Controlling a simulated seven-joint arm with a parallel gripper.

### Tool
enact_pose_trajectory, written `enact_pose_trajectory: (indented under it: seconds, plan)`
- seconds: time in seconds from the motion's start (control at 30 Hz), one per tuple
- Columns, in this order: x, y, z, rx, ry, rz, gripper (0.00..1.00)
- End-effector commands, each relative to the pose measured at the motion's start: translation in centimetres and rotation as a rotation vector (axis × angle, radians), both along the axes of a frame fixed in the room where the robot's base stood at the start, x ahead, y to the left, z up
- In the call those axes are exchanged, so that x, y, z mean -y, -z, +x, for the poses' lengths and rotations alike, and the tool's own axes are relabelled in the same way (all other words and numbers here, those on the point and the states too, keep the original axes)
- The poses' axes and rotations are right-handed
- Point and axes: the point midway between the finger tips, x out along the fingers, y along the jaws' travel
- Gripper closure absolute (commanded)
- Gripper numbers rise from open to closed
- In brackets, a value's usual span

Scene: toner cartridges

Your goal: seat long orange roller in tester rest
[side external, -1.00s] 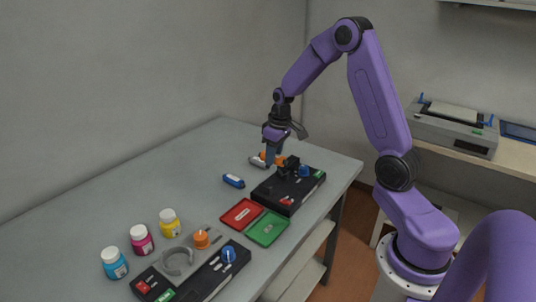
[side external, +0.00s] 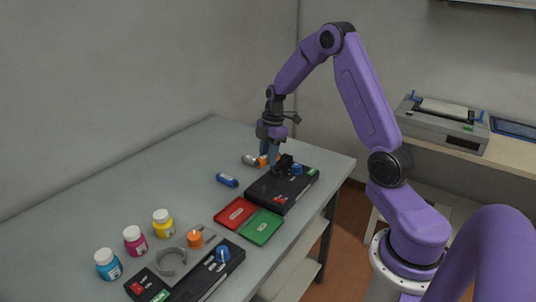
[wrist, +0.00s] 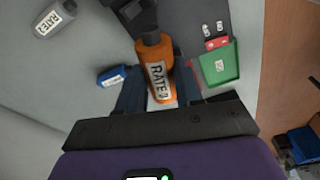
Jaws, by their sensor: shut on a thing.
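The orange roller (wrist: 157,75) with a "RATE" label is between my gripper's fingers (wrist: 160,98) in the wrist view. My gripper is shut on it. Its narrow dark neck points at a dark part (wrist: 138,18), but I cannot tell whether they touch. In the side external view, my gripper (side external: 266,158) is low at the far end of the table, with the orange roller (side external: 262,161) partly hidden at its fingertips. The black tester (side external: 270,196) lies to the right, with a dark upright rest (side external: 284,163) close beside the gripper.
A grey roller (side external: 249,159) and a blue roller (side external: 227,180) lie to the left. Red (side external: 236,213) and green (side external: 262,227) trays are nearer the camera. Several capped bottles (side external: 134,240) and another black device (side external: 200,278) are at the front. The table's left middle is clear.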

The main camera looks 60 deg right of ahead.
Motion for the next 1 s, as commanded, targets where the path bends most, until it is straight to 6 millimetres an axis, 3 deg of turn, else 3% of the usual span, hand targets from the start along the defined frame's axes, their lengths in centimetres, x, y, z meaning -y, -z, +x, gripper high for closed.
enact_pose_trajectory:
  seconds: [0.3,0.57,1.0]
  plan:
    - [0.3,0.3,0.1,0.000,-0.282,0.000,0.96]
    - [0.3,1.3,0.1,0.000,-0.306,0.000,0.96]
    - [0.2,4.7,0.1,0.000,-0.304,0.000,0.96]
